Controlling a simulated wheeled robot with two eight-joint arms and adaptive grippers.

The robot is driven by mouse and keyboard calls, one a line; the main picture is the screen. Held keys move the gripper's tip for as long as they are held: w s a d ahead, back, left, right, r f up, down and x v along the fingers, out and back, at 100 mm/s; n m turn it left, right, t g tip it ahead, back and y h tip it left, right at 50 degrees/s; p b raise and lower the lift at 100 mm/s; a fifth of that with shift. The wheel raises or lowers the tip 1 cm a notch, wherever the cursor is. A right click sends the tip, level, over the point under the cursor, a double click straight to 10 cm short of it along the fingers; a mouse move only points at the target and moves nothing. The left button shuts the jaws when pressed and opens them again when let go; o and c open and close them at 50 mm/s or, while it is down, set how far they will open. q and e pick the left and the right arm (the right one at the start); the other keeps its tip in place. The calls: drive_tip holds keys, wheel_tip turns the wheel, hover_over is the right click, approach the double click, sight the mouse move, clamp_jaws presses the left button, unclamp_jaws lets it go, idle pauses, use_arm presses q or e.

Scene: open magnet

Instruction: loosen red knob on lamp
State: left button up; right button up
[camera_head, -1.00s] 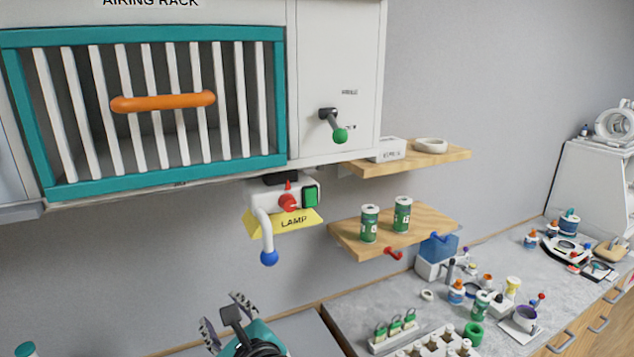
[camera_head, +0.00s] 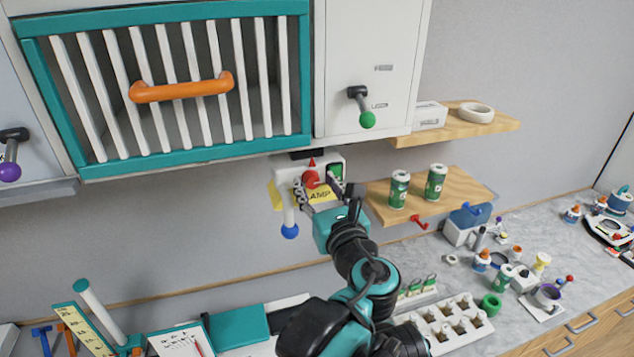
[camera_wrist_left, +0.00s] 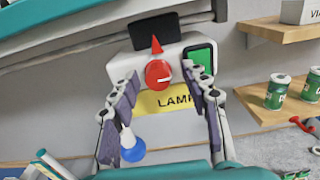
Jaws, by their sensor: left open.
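The red knob (camera_head: 311,179) is on the front of the white lamp (camera_head: 336,160) under the airing rack, with a red pointer above it. In the left wrist view the knob (camera_wrist_left: 158,73) has a white mark and the lamp (camera_wrist_left: 120,66) shows a green switch to the right and a yellow label below. My left gripper (camera_head: 322,192) is just in front of the lamp. In the left wrist view its open fingers (camera_wrist_left: 165,90) stand on either side of the knob, apart from it, with nothing held. The right gripper does not show.
The airing rack (camera_head: 165,160) with its orange handle (camera_head: 182,88) is above. A blue-ended lever (camera_head: 290,231) hangs beside the lamp. Right of it is a wooden shelf (camera_head: 460,185) with two green cans. The counter (camera_head: 460,262) below holds many small items.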

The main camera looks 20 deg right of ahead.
use_arm(q)
drive_tip(key=shift+a, duration=0.2)
clamp_jaws()
drive_tip(key=shift+n, duration=0.4)
drive_tip(key=n+b, duration=0.1)
drive_tip(key=n, duration=0.7)
drive_tip(key=shift+b, duration=0.3)
drive_tip(key=n, duration=0.5)
drive_tip(key=shift+a, duration=0.1)
drive_tip(key=n+b, duration=0.1)
drive_tip(key=n, duration=0.3)
drive_tip(key=shift+f, duration=0.1)
